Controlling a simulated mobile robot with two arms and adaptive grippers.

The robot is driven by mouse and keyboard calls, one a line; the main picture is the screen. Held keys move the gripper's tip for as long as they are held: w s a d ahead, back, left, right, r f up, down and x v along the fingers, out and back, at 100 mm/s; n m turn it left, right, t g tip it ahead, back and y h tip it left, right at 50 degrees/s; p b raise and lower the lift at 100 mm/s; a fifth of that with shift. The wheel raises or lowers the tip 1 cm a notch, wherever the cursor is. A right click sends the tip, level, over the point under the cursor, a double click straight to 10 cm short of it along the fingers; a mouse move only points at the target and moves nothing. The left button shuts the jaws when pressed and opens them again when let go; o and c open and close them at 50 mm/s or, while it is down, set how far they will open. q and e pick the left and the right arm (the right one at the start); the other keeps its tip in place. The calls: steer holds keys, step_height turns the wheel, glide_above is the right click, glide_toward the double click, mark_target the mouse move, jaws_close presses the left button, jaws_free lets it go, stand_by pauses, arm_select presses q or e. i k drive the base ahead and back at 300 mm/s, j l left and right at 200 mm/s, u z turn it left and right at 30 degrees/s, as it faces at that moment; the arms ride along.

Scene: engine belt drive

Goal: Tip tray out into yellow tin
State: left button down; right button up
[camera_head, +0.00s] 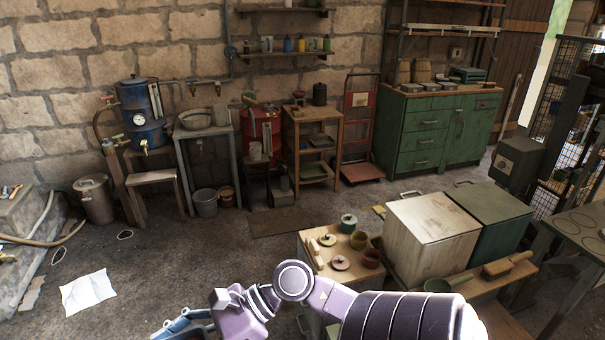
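A small yellow-olive tin (359,241) stands on a low wooden table (310,237) at the centre right. I cannot pick out the tray with certainty; flat tray-like pieces (316,141) lie on a wooden shelf stand by the back wall. My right arm comes in from the bottom right and bends to the left. Its gripper (184,325) is at the bottom edge, partly cut off, well left of the low table. Whether it is open or shut does not show, and I see nothing clearly held. My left gripper is not in view.
A dark red cup (372,258), a green lidded pot (348,223) and round lids (340,262) share the low table. A pale box (430,237) and a green box (499,228) stand to its right. The floor at left centre is mostly clear, with paper (89,292).

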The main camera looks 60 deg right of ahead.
mark_target(359, 239)
steer(key=i+z, duration=0.5)
steer(key=i, duration=0.15)
steer(key=i+j+z, duration=0.25)
steer(key=i+z, duration=0.2)
steer(key=i, duration=0.15)
steer(key=i+l+z, duration=0.1)
steer(key=i+z, duration=0.6)
steer(key=z, duration=0.2)
steer(key=i+z, duration=0.95)
steer(key=i, duration=0.3)
